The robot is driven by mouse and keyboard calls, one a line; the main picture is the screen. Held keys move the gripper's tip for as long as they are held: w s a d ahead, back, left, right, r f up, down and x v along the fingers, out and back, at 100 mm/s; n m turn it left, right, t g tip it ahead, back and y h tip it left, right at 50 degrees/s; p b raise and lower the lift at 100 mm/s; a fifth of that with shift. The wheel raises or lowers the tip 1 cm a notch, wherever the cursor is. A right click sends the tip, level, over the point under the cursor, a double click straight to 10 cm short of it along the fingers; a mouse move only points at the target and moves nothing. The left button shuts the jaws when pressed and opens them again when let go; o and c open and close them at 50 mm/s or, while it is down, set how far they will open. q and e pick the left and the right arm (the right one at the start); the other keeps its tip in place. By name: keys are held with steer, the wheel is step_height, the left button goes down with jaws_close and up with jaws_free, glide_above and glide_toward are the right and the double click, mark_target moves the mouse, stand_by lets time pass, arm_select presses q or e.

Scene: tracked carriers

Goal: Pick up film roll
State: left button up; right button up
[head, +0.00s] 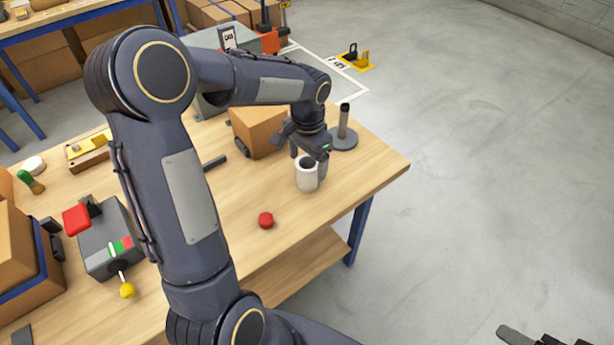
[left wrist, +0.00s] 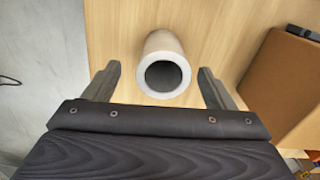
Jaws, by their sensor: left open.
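The film roll (head: 306,180) is a white hollow cylinder with a dark bore, standing upright on the wooden workbench near its right end. In the left wrist view the film roll (left wrist: 166,48) shows its open end between the two fingers, with a gap on each side. My left gripper (head: 308,158) is open and points down at the roll's top, one finger on either side; it also shows in the left wrist view (left wrist: 161,74). No finger touches the roll there. Part of my right gripper (head: 543,336) shows at the bottom right edge, away from the bench; its jaws are cut off.
A cardboard box (head: 257,132) and a grey post on a round base (head: 343,138) stand close behind the roll. A red round knob (head: 266,220) lies in front. A grey control box (head: 107,240) is at left. The bench right of the roll is clear.

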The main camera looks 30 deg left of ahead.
mark_target(307, 177)
arm_select(q)
steer(key=f, duration=0.7)
steer(key=shift+w+a, duration=0.15)
steer(key=shift+w, duration=0.05)
steer(key=shift+r, duration=0.1)
steer(key=c, duration=1.1)
